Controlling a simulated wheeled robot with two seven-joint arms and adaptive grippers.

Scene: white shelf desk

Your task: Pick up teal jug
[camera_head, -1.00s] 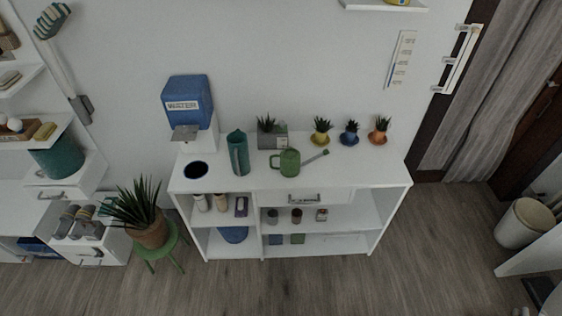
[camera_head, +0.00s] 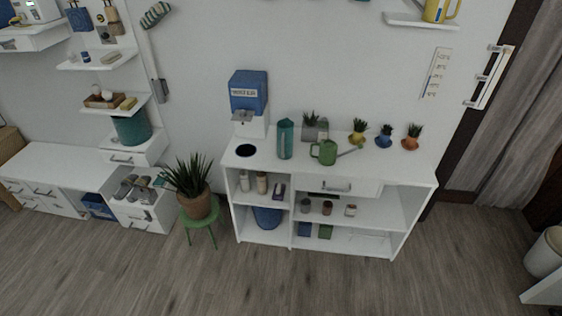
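The teal jug (camera_head: 285,139) stands upright on top of the white shelf desk (camera_head: 262,170). It is between the blue water dispenser (camera_head: 248,93) on its left and the green watering can (camera_head: 324,152) on its right. A dark blue round dish or opening (camera_head: 246,151) lies left of the jug on the desk top. Neither of my grippers shows in the head view.
Small potted plants (camera_head: 357,135) stand along the back of the desk top, right of the jug. A large potted plant on a green stool (camera_head: 202,223) stands left of the desk. White drawers (camera_head: 145,208) are further left. The wooden floor (camera_head: 290,285) in front is clear.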

